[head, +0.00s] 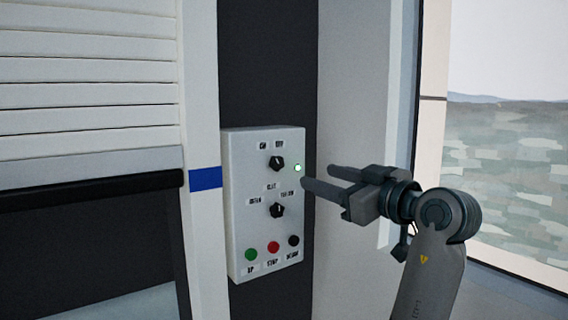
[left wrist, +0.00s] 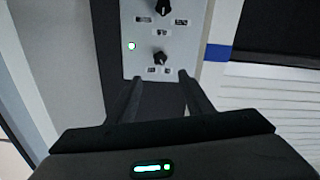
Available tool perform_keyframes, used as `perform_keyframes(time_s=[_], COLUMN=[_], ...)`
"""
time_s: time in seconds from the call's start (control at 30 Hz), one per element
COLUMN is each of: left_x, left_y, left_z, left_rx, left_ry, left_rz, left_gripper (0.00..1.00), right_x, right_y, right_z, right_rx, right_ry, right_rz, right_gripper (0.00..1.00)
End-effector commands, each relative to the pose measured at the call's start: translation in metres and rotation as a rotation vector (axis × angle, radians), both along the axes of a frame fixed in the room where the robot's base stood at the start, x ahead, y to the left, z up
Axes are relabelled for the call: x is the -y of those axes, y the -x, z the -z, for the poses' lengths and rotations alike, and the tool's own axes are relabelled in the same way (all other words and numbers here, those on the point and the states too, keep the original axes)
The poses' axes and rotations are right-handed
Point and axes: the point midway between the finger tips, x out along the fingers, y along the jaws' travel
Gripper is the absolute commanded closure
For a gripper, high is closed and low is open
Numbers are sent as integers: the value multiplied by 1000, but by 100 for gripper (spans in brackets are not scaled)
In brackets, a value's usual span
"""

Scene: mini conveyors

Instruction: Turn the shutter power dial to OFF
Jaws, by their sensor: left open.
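The shutter power dial (head: 277,163) is the upper black knob on a white control box (head: 240,205). Two small labels above it seem to read ON and OFF; I cannot tell which one its pointer faces. A green light (head: 298,167) glows beside it. My left gripper (head: 317,176) is open and empty, to the right of the dial and apart from it. In the left wrist view the box is upside down. The dial (left wrist: 159,58) lies just beyond the open fingertips (left wrist: 160,76), roughly between them. My right gripper is not in view.
A second black knob (head: 277,210) sits below the dial. Green (head: 251,255), red (head: 273,248) and black (head: 293,241) buttons line the box's bottom. A slatted shutter (head: 85,80) is at left, a window (head: 505,150) at right. Space before the box is clear.

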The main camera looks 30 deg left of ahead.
Motion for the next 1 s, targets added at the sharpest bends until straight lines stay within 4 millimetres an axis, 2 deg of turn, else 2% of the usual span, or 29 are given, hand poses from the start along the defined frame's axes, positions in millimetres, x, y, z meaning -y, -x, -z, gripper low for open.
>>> perform_keyframes(time_s=[0.23, 0.7, 1.0], left_x=[-30, -107, -133], left_y=[-12, -44, -55], left_z=[-3, -3, -1], left_rx=[-1, -4, -2], left_ry=[-2, -2, -1], left_rz=[-2, -3, -1], left_gripper=[53, 53, 53], right_x=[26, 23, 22], right_y=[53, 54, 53], right_z=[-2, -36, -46], right_rx=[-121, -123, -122], right_ry=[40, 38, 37], right_rz=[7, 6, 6], right_gripper=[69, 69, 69])
